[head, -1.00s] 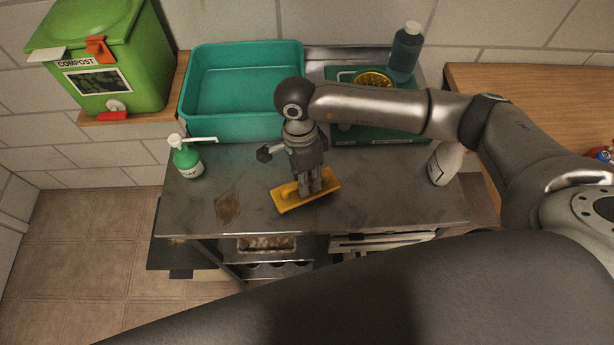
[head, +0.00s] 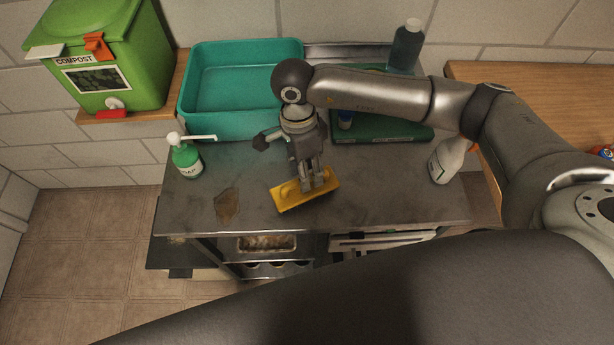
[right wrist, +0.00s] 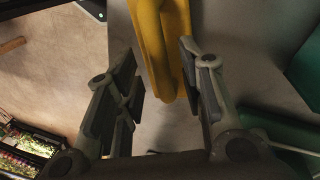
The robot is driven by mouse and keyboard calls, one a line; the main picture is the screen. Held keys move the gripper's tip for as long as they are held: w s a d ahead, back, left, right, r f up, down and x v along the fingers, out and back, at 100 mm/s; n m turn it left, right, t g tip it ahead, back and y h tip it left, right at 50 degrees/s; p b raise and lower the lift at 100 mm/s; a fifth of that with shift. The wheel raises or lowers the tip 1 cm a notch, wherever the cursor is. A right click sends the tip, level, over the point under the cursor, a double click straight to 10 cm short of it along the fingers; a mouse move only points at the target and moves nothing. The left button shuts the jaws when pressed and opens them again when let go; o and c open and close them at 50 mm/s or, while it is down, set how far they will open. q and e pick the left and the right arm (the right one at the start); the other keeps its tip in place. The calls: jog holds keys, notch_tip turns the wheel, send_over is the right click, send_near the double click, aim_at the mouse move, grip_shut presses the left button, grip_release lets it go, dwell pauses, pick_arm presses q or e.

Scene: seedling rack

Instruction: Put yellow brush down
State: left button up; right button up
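The yellow brush (head: 290,194) lies near the front middle of the steel worktop (head: 375,195), apparently flat on it. My right gripper (head: 320,184) is directly over the brush's right part, pointing down. In the right wrist view, the two fingers (right wrist: 162,95) are spread apart with a clear gap. The brush (right wrist: 160,40) shows there at and beyond the fingertips, closer to the right finger and not clamped. Whether that finger touches it, I cannot tell. My left gripper is not in view.
A teal basin (head: 225,125) stands at the back left, a green soap bottle (head: 187,160) in front of it. A green board (head: 385,130) lies under my arm. A white spray bottle (head: 447,160) stands at the right. Bare worktop surrounds the brush, with a brown stain (head: 227,206) to its left.

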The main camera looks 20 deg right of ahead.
notch_tip(320, 180, up, 9)
jog(key=w+b, duration=0.1)
jog(key=b, duration=0.1)
jog(key=shift+w+a, duration=0.15)
jog(key=shift+w, duration=0.25)
jog(key=shift+r, duration=0.1)
